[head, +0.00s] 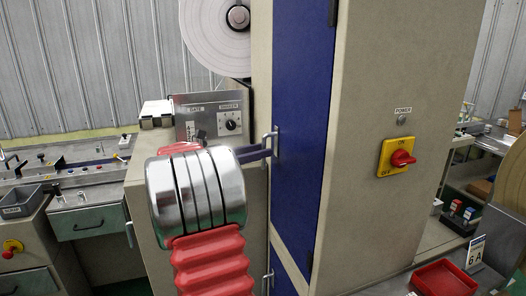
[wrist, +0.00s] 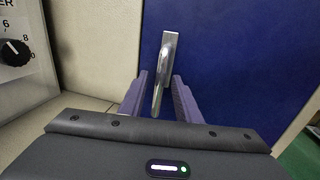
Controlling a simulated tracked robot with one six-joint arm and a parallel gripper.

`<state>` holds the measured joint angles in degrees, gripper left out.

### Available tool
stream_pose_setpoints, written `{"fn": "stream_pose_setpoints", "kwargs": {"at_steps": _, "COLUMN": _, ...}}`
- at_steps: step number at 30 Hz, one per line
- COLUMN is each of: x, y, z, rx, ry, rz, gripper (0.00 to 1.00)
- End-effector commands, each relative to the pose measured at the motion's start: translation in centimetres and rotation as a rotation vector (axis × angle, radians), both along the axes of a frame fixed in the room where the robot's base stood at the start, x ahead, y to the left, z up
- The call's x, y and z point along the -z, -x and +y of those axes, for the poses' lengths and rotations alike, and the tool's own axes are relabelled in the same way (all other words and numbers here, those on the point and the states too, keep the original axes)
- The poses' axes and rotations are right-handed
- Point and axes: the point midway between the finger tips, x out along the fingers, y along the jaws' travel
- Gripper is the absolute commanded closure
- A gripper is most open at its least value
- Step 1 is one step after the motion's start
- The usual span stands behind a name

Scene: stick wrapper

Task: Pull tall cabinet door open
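The tall cabinet's blue door (head: 300,120) is in the middle of the head view and looks shut. Its metal handle (head: 275,143) stands out from the door's left side. My gripper (head: 264,151) is at the handle, with my arm hiding much of it in the head view. In the wrist view, the blue door (wrist: 225,70) fills the right of the picture. The handle (wrist: 164,70) runs between the two purple fingers of my gripper (wrist: 158,100). The fingers are apart, with a gap on each side of the handle. Contact deeper down cannot be told.
A control panel with a black knob (head: 231,125) is close to the left of the handle. A yellow and red power switch (head: 397,157) is on the cabinet's right side. A red tray (head: 445,279) is at the lower right. A second handle (head: 268,281) is lower down.

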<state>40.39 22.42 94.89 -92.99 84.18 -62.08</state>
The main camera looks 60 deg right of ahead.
Motion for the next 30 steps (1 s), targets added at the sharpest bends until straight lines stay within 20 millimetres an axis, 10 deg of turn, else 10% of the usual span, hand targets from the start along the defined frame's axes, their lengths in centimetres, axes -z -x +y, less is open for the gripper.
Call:
{"fn": "stream_pose_setpoints", "kwargs": {"at_steps": 15, "x": 0.0, "y": 1.0, "z": -1.5, "rx": -0.001, "ry": 0.000, "rz": 0.000, "gripper": 0.70}}
{"fn": "stream_pose_setpoints", "kwargs": {"at_steps": 30, "x": 0.0, "y": 0.9, "z": -1.5, "rx": -0.002, "ry": 0.000, "rz": 0.000, "gripper": 1.00}}
